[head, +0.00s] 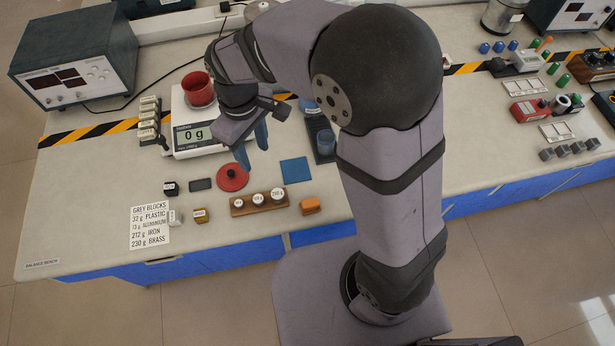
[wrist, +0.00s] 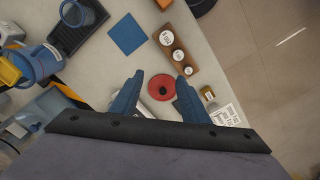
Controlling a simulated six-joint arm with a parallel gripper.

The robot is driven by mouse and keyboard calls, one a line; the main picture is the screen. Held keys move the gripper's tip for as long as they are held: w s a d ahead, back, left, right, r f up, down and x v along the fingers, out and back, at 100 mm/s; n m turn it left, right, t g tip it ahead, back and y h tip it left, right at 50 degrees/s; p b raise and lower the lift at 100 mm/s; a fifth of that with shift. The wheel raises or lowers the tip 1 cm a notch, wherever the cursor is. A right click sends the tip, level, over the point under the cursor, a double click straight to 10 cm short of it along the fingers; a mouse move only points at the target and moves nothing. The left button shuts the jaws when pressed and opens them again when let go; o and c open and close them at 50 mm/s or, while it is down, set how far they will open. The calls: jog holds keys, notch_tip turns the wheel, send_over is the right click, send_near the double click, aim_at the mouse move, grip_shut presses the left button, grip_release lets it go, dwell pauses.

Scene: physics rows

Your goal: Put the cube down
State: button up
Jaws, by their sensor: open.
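My gripper (head: 252,147) is open and empty above the bench. No cube is between its fingers. In the wrist view my gripper (wrist: 157,100) frames a red disc lid with a black knob (wrist: 161,85); the lid (head: 232,178) lies on the bench in the head view. Small blocks lie on the bench: a black one (head: 170,188), a dark grey one (head: 200,185), a brass-coloured one (head: 200,215), a pale one (head: 174,216) and an orange one (head: 310,205). I cannot tell which is the task's cube.
A scale (head: 192,145) reading 0 g holds a red cup (head: 198,88). A wooden block with labelled weights (head: 258,201) and a blue square (head: 295,170) lie right of the lid. A grey-blocks list card (head: 150,226) lies front left.

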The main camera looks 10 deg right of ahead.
jog(key=s+d+f+m, duration=0.1)
jog(key=s+d+m, duration=0.3)
jog(key=d, duration=0.4)
jog(key=s+d+f+m, duration=0.1)
jog(key=s+d+m, duration=0.4)
jog(key=s+d, duration=0.2)
jog(key=shift+d, duration=1)
jog(key=shift+o, duration=0.7)
jog(key=shift+f, duration=0.1)
jog(key=shift+w+a, duration=0.1)
